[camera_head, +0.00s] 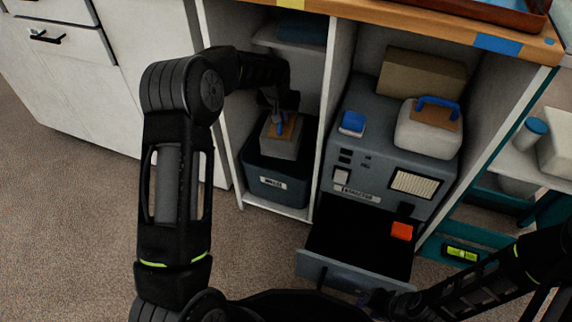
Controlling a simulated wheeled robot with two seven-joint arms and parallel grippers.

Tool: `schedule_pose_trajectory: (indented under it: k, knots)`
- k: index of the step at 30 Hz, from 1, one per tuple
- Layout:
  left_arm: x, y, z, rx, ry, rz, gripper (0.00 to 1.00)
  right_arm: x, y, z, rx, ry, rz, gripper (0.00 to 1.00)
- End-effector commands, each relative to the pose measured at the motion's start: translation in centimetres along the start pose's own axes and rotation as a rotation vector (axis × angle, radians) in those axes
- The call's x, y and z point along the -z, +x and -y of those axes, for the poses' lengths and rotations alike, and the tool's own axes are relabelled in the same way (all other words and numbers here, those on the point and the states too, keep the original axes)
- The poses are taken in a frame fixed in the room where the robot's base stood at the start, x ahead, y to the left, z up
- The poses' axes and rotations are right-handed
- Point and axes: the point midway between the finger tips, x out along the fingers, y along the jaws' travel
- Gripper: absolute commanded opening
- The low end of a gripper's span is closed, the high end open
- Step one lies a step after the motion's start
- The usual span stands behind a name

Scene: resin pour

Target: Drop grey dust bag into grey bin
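The grey dust bag (279,146) is a boxy bag with a brown top plate and a blue tab. It shows at the mouth of the dark grey bin (277,186), in the left bay of the cabinet; how deep it sits is unclear. My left gripper (281,122) reaches in from above, with its fingers at the blue tab, and appears shut on it; the fingertips are partly hidden. My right gripper (379,301) is low at the front of the open drawer (320,272), dark and partly hidden, so its opening is unclear.
A grey machine (385,165) fills the middle bay above the drawer. A pale bag with a blue handle (428,130) and a cardboard-coloured box (422,76) stand on it. An orange block (402,231) is at the drawer's back right. A partition (333,90) separates bin and machine.

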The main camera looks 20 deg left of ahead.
Motion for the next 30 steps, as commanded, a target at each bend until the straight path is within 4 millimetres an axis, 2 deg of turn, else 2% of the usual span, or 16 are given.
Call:
schedule_pose_trajectory:
  k: [1,5,15,16,24,25,30]
  knots:
    - [-0.27,0.78,-0.01,0.0,0.0,-0.002,0.0,0.07,0.63,-0.24,0.001,0.001,-0.002,0.36]
    - [-0.58,1.51,-0.01,0.0,-0.001,-0.001,0.0,0.17,1.03,-0.39,0.002,0.001,-0.003,0.36]
    - [-0.61,1.63,-0.01,0.0,-0.001,-0.002,0.0,0.2,1.03,-0.37,0.002,0.001,-0.003,0.36]
    - [-0.61,1.63,-0.01,0.0,-0.001,-0.002,0.13,0.2,1.03,-0.37,0.002,0.001,-0.003,0.36]
    - [-0.67,1.66,-0.01,0.0,-0.001,-0.001,0.35,0.18,1.04,-0.38,0.002,0.001,-0.003,0.36]
    - [-0.67,1.67,-0.01,0.0,-0.001,-0.001,0.38,0.18,1.04,-0.38,0.002,0.001,-0.003,0.36]
    - [-0.7,1.69,-0.01,0.0,-0.001,0.0,0.38,0.17,1.05,-0.39,0.002,0.001,-0.003,0.36]
